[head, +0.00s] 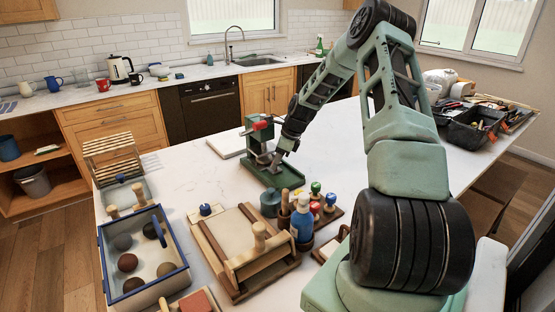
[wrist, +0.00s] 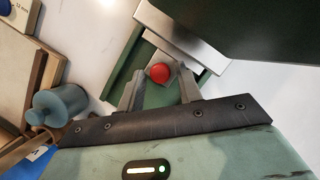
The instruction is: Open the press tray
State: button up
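The press (head: 251,140) is a green frame with a red handle (head: 262,125), standing on the white table. Its green base tray (head: 287,179) extends toward the front; it also shows in the wrist view (wrist: 122,68). A round red knob (wrist: 159,73) shows at the tray in the wrist view, beside a pale metal block (wrist: 180,35). My gripper (head: 275,161) is low at the press. In the wrist view its two grey fingers (wrist: 160,80) are apart, one on each side of the red knob, with gaps between. The knob is hidden in the head view.
A blue-grey cylinder (wrist: 61,105) stands close to my gripper's left in the wrist view. In the head view, a blue bottle (head: 302,220), coloured-knob tools (head: 316,188), a wooden slab frame (head: 245,250) and a box of balls (head: 140,285) crowd the front.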

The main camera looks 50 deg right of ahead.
grip_shut()
jog(key=s, duration=0.3)
jog(key=s+a+p, duration=0.1)
jog(key=s, duration=0.3)
jog(key=s+a, duration=0.1)
jog(key=s, duration=0.2)
jog(key=shift+s+a, duration=0.15)
jog(key=shift+a, duration=0.1)
jog(key=shift+o, duration=1.9)
grip_release()
jog(key=shift+r, duration=0.1)
jog(key=b+v, duration=0.2)
jog(key=v, duration=1.5)
jog(key=shift+a+r, duration=0.1)
jog(key=shift+r, duration=0.05)
